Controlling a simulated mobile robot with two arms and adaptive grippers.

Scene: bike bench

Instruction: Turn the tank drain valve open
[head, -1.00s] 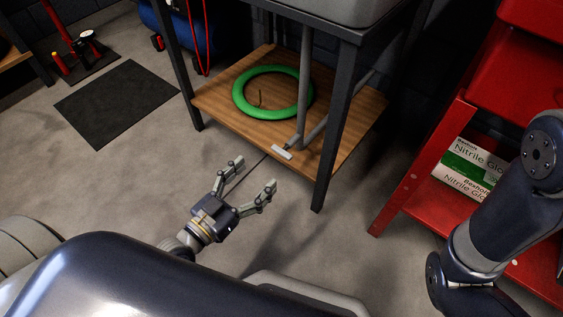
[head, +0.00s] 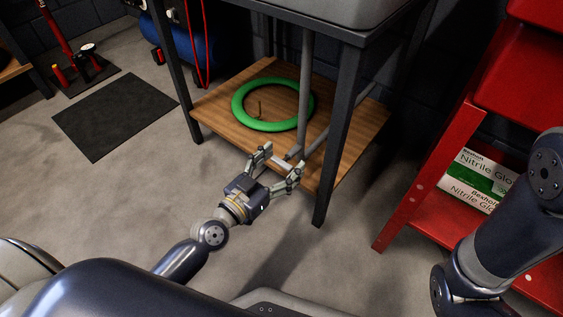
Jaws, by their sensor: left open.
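The drain valve's pale lever handle (head: 281,163) shows at the lower end of the grey drain pipe (head: 305,92) under the tank (head: 330,8), near the front edge of the wooden shelf. My left gripper (head: 280,162) is open, and its two fingers lie on either side of the handle in the picture. The fingers cover part of the handle's ends. I cannot tell whether they touch it. My right gripper is out of view; only part of my right arm shows at the right edge.
A green hose ring (head: 240,113) lies on the wooden shelf (head: 218,98). A dark table leg (head: 333,150) stands just right of my left gripper. A red shelf unit (head: 425,178) with glove boxes (head: 478,178) is at right.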

